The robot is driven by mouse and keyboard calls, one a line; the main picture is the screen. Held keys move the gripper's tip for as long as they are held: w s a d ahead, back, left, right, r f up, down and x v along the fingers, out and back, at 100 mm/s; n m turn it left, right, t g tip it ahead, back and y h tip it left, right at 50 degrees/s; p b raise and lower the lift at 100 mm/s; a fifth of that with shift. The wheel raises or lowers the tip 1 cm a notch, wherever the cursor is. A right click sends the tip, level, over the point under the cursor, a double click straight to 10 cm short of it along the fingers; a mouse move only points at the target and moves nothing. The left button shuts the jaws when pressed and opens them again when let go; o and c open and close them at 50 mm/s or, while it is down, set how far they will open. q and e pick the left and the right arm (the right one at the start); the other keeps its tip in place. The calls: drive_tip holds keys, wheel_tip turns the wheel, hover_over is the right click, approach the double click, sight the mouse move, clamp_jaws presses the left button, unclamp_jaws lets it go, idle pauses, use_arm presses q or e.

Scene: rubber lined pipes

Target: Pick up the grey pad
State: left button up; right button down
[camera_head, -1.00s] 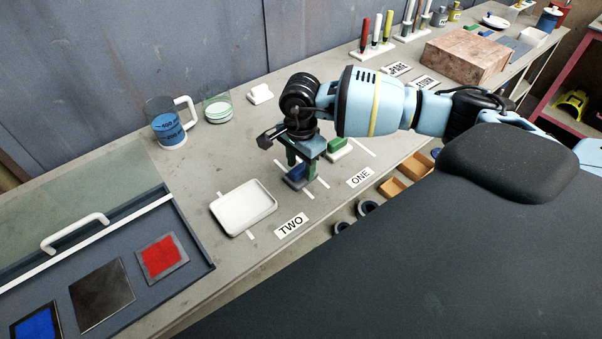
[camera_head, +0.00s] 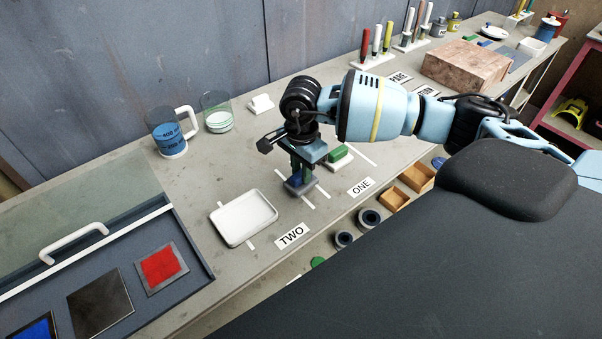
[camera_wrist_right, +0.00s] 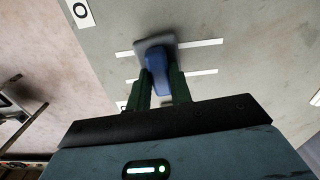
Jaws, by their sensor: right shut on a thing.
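The grey pad (camera_head: 301,191) has a blue block-shaped grip (camera_head: 295,181) on top. It sits between white line marks on the bench, behind the TWO label. My right gripper (camera_head: 302,170) reaches down over it with its green fingers closed on the blue grip. In the right wrist view, the pad (camera_wrist_right: 146,45) shows beyond the fingers, with the blue grip (camera_wrist_right: 157,72) between them. The pad is low over or on the bench; I cannot tell whether it touches. My left gripper is not in view.
A white tray (camera_head: 243,218) stands left of the pad. A green-topped white block (camera_head: 338,156) stands close behind it on the right. A beaker (camera_head: 171,139) and a glass (camera_head: 217,112) stand by the wall. The bench's front edge is near.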

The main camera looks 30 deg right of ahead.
drive_tip(key=shift+s+a+r, duration=0.15)
drive_tip(key=shift+s+r, duration=0.05)
drive_tip(key=shift+r, duration=0.3)
drive_tip(key=shift+s+a+r, duration=0.1)
drive_tip(key=shift+s+r, duration=0.05)
drive_tip(key=shift+r, duration=0.35)
drive_tip(key=s+a+r, duration=0.1)
drive_tip(key=s+a, duration=0.7)
drive_tip(key=s, duration=0.5)
drive_tip(key=shift+r+b, duration=0.25)
drive_tip(key=shift+b, duration=0.05)
